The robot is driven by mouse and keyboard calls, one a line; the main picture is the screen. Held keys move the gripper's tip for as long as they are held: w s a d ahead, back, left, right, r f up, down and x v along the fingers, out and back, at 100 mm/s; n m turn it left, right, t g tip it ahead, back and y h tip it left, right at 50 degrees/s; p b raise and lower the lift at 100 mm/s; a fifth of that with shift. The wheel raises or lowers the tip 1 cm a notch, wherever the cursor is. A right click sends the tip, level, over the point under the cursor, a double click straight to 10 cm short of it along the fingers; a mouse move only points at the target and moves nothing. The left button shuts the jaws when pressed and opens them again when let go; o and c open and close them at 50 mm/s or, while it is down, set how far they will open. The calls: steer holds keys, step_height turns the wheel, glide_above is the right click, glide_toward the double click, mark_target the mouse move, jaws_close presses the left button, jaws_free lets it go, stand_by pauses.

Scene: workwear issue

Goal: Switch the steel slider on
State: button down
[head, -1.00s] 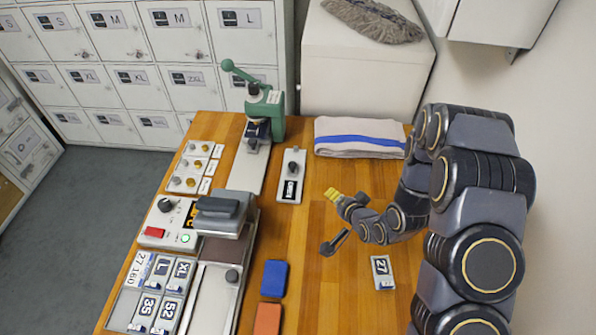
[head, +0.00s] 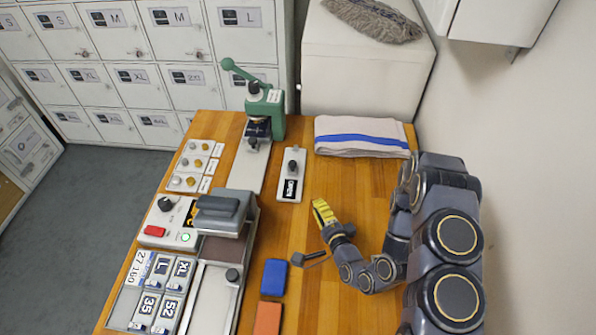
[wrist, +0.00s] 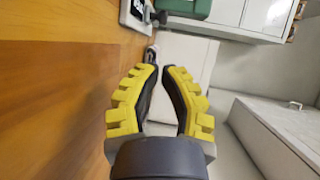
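Three small white switch plates (head: 194,165) stand at the table's left edge, each with small grey and brass-coloured knobs and a label beside it. A separate pale plate (head: 291,185) with a dark knob and a black label lies mid-table. I cannot tell for sure which part is the steel slider, or its setting. My gripper (head: 322,212), with yellow finger pads, is over the table, right of and nearer than the pale plate, touching nothing visible.
A green lever press (head: 265,115) stands at the back, with a folded towel (head: 360,137) to its right. A grey press (head: 222,212) and a control box (head: 165,222) stand at left. A blue block (head: 274,277) and an orange block (head: 267,318) lie in front.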

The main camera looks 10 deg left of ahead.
mark_target(296, 167)
steer(key=shift+a, duration=0.1)
steer(key=shift+w+a+f, duration=0.25)
steer(key=shift+w, duration=0.2)
steer(key=shift+w+a+r, duration=0.1)
steer(key=shift+w+a, duration=0.25)
steer(key=shift+w, duration=0.25)
steer(key=x, duration=1.1)
steer(key=shift+w, duration=0.25)
steer(key=shift+w, duration=0.1)
